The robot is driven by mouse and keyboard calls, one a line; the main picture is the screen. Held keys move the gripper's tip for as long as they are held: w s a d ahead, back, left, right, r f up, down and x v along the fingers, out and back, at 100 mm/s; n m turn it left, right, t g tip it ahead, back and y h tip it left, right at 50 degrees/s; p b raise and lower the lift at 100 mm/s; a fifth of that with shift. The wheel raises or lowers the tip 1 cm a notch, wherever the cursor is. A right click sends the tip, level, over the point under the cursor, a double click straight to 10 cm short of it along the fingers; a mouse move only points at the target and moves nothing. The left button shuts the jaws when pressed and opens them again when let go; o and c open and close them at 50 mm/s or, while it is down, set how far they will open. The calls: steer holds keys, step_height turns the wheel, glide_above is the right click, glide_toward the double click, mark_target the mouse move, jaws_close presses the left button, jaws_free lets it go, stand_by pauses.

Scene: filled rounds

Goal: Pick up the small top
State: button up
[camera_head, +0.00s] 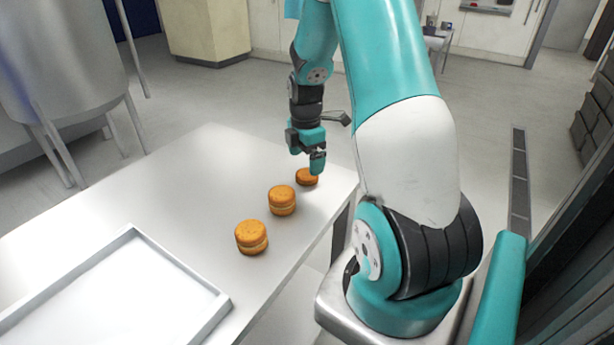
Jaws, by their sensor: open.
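A small orange-brown round (304,178), thinner than the others, lies at the far right end of the white table; it looks like a single top. My gripper (316,163) points down directly at it, and a fingertip covers part of its upper right. The gripper is open; whether its fingers are around the round or just above it I cannot tell. Two thicker filled rounds with a pale middle layer stand nearer, one in the middle (282,201) and one in front (251,238).
A white tray (205,311) with a raised rim lies at the table's near left and looks empty. The white table (180,190) is clear left of the rounds. Its right edge runs close beside them. A large grey tank (60,60) stands beyond the table at the left.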

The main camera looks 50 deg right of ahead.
mark_target(306, 173)
step_height(306, 173, down, 5)
steer(key=shift+p, duration=0.35)
steer(key=c, duration=0.8)
steer(key=shift+o, duration=0.2)
steer(key=shift+r, duration=0.15)
